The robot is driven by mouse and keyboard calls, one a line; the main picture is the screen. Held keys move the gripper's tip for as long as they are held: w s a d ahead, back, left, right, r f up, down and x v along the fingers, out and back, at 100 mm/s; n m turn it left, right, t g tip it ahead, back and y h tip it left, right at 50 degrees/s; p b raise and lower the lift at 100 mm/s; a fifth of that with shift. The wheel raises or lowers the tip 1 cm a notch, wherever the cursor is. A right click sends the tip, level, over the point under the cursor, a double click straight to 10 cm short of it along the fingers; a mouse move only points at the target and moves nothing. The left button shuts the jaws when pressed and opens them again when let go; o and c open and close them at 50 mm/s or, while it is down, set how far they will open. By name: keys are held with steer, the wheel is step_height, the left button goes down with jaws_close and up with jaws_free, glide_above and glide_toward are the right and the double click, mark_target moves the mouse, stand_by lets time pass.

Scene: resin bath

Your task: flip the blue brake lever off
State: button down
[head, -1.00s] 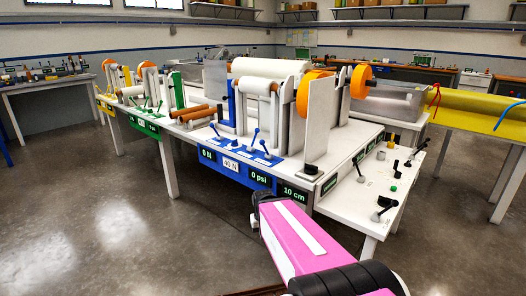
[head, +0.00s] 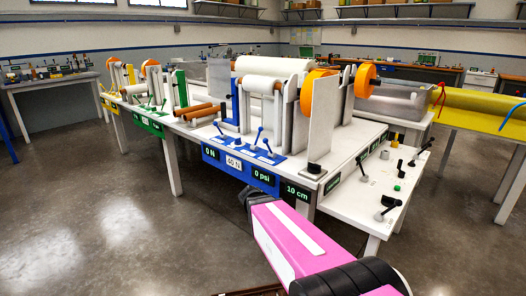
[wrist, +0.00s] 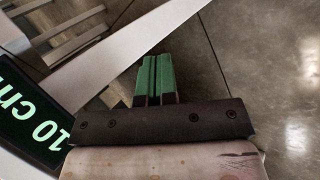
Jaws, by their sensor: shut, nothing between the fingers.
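Several blue levers rise from the blue control panel at the near edge of the white machine table. One lever (head: 219,129) stands at the left, another (head: 258,136) in the middle and one (head: 267,147) at the right. I cannot read which one is the brake. My gripper (wrist: 156,78) shows green, closed fingers in the wrist view, with nothing between them. The fingers are hidden there.
A grey upright plate (head: 321,125) and orange wheels (head: 318,92) stand behind. A lower white side shelf (head: 362,207) holds black-knobbed levers. The floor (head: 110,235) at left is open.

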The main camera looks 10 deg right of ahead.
mark_target(269, 147)
steer(key=w+a+r+n+t+h, duration=0.1)
steer(key=w+a+r+t+h, duration=0.8)
steer(key=w+r+h, duration=0.5)
step_height(269, 147, up, 3)
steer(key=w+a, duration=0.1)
steer(key=a, duration=0.1)
steer(key=shift+w+a+n+t+h, duration=0.2)
steer(key=shift+a+n+t+h, duration=0.1)
steer(key=shift+a+n, duration=0.1)
steer(key=x, duration=1.4)
steer(key=shift+d, duration=0.1)
